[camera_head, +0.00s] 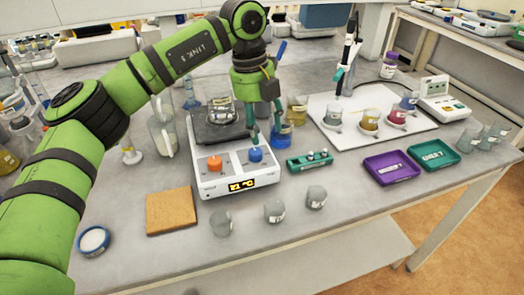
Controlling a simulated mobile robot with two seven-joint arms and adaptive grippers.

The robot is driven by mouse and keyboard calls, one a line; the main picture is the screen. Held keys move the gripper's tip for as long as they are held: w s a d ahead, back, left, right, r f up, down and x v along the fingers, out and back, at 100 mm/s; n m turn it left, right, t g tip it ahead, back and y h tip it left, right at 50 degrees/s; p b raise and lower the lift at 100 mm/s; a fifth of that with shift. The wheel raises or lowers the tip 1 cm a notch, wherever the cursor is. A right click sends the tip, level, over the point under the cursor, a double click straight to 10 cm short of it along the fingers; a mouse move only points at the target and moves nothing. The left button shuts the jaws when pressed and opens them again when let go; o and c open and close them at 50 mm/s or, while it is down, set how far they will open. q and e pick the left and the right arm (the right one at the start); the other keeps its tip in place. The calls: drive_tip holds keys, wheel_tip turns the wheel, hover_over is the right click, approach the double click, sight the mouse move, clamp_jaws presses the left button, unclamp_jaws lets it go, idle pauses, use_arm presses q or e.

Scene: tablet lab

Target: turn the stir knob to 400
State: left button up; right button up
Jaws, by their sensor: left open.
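The white hotplate stirrer (236,182) stands near the middle of the bench. Its front panel has an orange knob (214,164) on the left and a blue knob (255,155) on the right. The labels by the knobs are too small to read, so I cannot tell which one is for stirring. The display (242,184) below them shows about 21 °C. A glass vessel (221,110) sits on the dark top plate. My left gripper (264,128) is open and points down just above and behind the blue knob, apparently empty. My right gripper is out of view.
A brown square pad (171,210) lies left of the stirrer. A green rack (310,161), a purple tray (391,168) and a green tray (433,155) lie to the right. A blue-based beaker (284,134) stands close behind the gripper.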

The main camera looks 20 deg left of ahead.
sight(255, 152)
use_arm(q)
drive_tip(key=shift+a+f+y, duration=0.1)
drive_tip(key=shift+a+y, duration=0.3)
drive_tip(key=shift+a, duration=0.35)
drive_tip(key=shift+a+f, duration=0.15)
drive_tip(key=shift+a, duration=0.05)
drive_tip(key=f, duration=0.2)
drive_tip(key=f+p, duration=0.1)
drive_tip(key=f, duration=0.3)
drive_tip(key=shift+d+f+p, duration=0.25)
drive_tip(key=shift+f+p, duration=0.1)
clamp_jaws()
drive_tip(key=shift+f, duration=0.1)
